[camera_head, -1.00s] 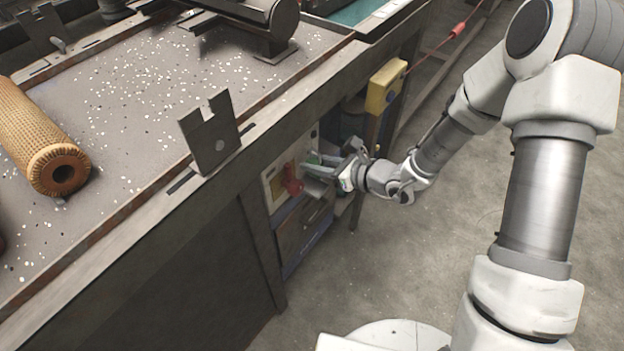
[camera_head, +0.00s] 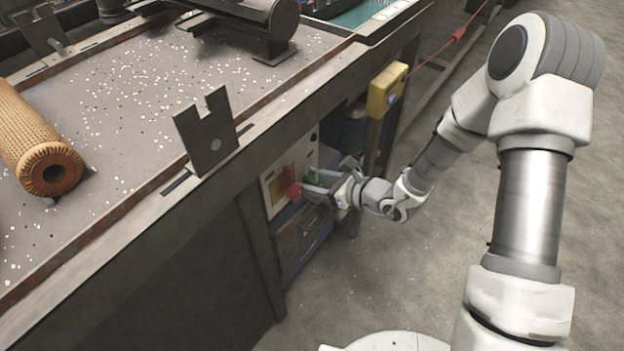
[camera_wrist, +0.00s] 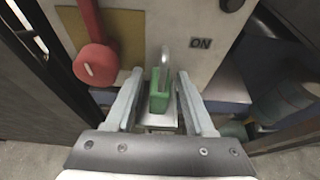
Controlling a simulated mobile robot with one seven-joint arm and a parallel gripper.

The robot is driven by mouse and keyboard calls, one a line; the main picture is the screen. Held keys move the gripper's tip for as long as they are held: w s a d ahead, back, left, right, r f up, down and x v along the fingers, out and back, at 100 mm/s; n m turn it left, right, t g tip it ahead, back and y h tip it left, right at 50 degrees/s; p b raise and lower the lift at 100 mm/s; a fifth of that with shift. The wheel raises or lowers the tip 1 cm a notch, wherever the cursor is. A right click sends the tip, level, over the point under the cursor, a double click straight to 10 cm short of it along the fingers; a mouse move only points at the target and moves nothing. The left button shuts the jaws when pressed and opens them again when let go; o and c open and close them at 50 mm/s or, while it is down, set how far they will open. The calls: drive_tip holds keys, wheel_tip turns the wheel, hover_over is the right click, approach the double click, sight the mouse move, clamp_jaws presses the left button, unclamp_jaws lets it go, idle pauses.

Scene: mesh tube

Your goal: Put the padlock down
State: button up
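The green padlock (camera_wrist: 159,92) with a silver shackle stands upright between my fingers in the wrist view. A gap shows on each side of it. My gripper (camera_wrist: 158,76) is open around it. A small pale ledge (camera_wrist: 157,119) shows at the padlock's foot; it seems to stand there, but the contact is hard to make out. In the head view my gripper (camera_head: 318,184) is at the control panel under the table edge, and the padlock (camera_head: 314,183) shows only as a small green patch, partly hidden by the fingers.
A red lever (camera_wrist: 97,60) is on the panel, left of my gripper. The panel (camera_wrist: 205,22) carries an "ON" label. A yellow box (camera_head: 386,89) hangs on the table's leg at right. The table edge (camera_head: 150,218) overhangs the panel. The floor to the right is open.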

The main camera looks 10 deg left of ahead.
drive_tip(key=shift+r, duration=0.15)
drive_tip(key=shift+d+r+p, duration=0.15)
drive_tip(key=shift+p, duration=0.15)
drive_tip(key=p+v, duration=0.2)
drive_tip(key=v, duration=0.9)
drive_tip(key=shift+s+d+p, duration=0.25)
drive_tip(key=shift+d+p, duration=0.05)
drive_tip(key=s+d+r+n+g+h, duration=0.1)
drive_tip(key=s+r+n+g+h, duration=0.15)
drive_tip(key=s+r+n, duration=0.35)
drive_tip(key=s+d+r+n+g+h, duration=0.1)
drive_tip(key=s+r+n+g, duration=0.2)
drive_tip(key=r+n, duration=0.45)
drive_tip(key=s+d+r+n+t+h, duration=0.3)
drive_tip(key=d+r+n+h, duration=0.1)
drive_tip(key=d, duration=0.3)
drive_tip(key=s+d+r+n+t+h, duration=0.3)
drive_tip(key=d+r+n+h, duration=0.2)
drive_tip(key=d+r, duration=0.2)
drive_tip(key=shift+d+r, duration=0.3)
drive_tip(key=shift+d, duration=0.1)
